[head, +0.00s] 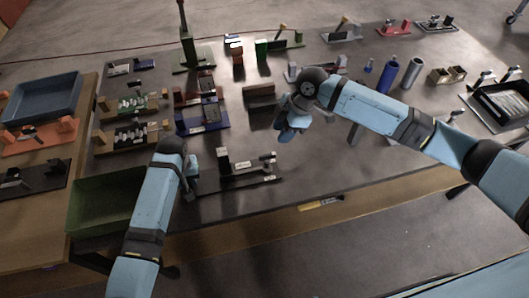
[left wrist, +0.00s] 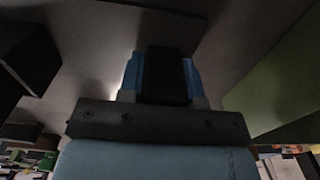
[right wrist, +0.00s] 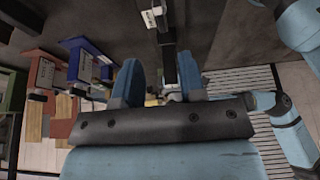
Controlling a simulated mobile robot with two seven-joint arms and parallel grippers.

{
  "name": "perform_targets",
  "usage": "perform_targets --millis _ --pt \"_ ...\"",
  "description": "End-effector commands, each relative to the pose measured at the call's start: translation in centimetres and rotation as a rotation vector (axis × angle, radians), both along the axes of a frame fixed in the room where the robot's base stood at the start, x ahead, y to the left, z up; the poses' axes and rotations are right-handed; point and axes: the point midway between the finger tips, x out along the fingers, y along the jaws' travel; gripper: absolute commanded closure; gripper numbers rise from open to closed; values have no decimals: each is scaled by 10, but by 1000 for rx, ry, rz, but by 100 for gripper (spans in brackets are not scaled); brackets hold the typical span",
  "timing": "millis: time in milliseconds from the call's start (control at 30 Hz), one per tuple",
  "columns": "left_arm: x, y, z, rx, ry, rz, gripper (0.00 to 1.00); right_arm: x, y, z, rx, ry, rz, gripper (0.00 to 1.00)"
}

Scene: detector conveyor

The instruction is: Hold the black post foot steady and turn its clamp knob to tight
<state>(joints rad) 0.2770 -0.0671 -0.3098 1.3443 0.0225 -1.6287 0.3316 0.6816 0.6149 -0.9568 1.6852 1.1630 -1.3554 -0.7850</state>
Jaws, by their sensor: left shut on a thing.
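My left gripper (head: 191,186) is low over the table's front edge, at the left end of a dark fixture (head: 235,183) with an upright block and a labelled rail. In the left wrist view its blue fingers (left wrist: 163,80) are shut on a black block (left wrist: 168,75), which appears to be the black post foot. My right gripper (head: 287,130) is above the table, behind and right of that fixture. In the right wrist view its two fingers (right wrist: 158,85) are apart, with a dark upright part (right wrist: 168,60) seen beyond the gap. I cannot make out the clamp knob or its setting.
A blue-based fixture (head: 203,120) and a dark block (head: 262,96) stand behind. A green bin (head: 105,202) is left of my left arm. Blue and grey cylinders (head: 388,75) stand at the right back. The table front right of the fixture is mostly clear.

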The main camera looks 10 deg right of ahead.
Motion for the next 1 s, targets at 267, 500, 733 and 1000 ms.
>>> perform_targets --millis 267,500,733,1000 --pt "0 0 1 0 -1 1 100 -1 23 -53 -1 4 1 63" --pt "0 0 1 0 -1 1 100 -1 36 -85 -2 1 2 63" --pt "0 0 1 0 -1 1 100 -1 40 -95 -3 0 1 63" --pt "1 0 1 0 -1 1 100 -1 40 -95 -3 0 1 77"
